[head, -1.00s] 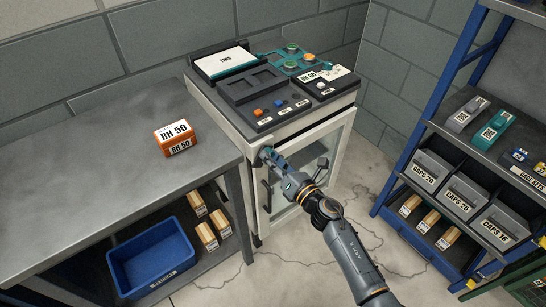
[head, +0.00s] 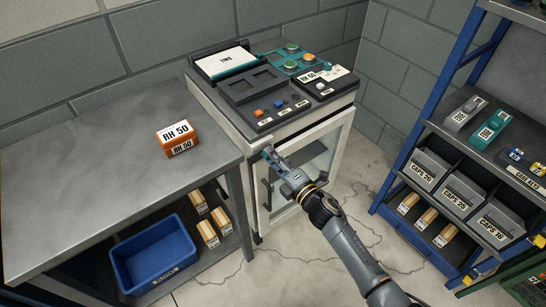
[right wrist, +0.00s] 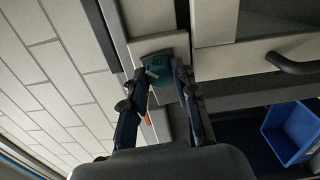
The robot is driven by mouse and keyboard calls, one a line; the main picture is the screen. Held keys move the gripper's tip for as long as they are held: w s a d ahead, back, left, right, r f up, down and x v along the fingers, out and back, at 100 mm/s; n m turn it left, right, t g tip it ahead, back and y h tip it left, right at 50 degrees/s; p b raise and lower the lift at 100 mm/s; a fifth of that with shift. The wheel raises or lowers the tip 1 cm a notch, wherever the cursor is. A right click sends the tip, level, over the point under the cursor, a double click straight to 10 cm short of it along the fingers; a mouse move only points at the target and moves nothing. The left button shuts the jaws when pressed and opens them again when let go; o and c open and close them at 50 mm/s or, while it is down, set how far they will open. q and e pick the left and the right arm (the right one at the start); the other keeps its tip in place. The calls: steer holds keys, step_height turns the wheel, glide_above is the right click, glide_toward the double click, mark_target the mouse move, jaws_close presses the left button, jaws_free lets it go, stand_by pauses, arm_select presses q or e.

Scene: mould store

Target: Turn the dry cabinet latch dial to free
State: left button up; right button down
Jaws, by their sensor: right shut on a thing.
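The dry cabinet (head: 258,219) stands beside the bench, with a pale frame and a glass door. Its teal latch dial (right wrist: 158,72) has a small white mark and sits on a square pale plate in the right wrist view. My right gripper (right wrist: 160,82) has a finger on each side of the dial and is shut on it. In the head view my right gripper (head: 268,153) is at the upper left of the cabinet front and hides the dial. Any lettering around the dial is not readable. My left gripper is not in view.
A dark door handle (right wrist: 296,64) is beside the dial's plate. The bench (head: 85,190) at left holds an orange RH 50 box (head: 177,139), with a blue bin (head: 153,260) below. A blue-framed rack (head: 415,130) stands at right. The floor between is clear.

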steer(key=shift+m, duration=0.6)
steer(key=c, duration=1)
jaws_free()
steer(key=v, duration=1.2)
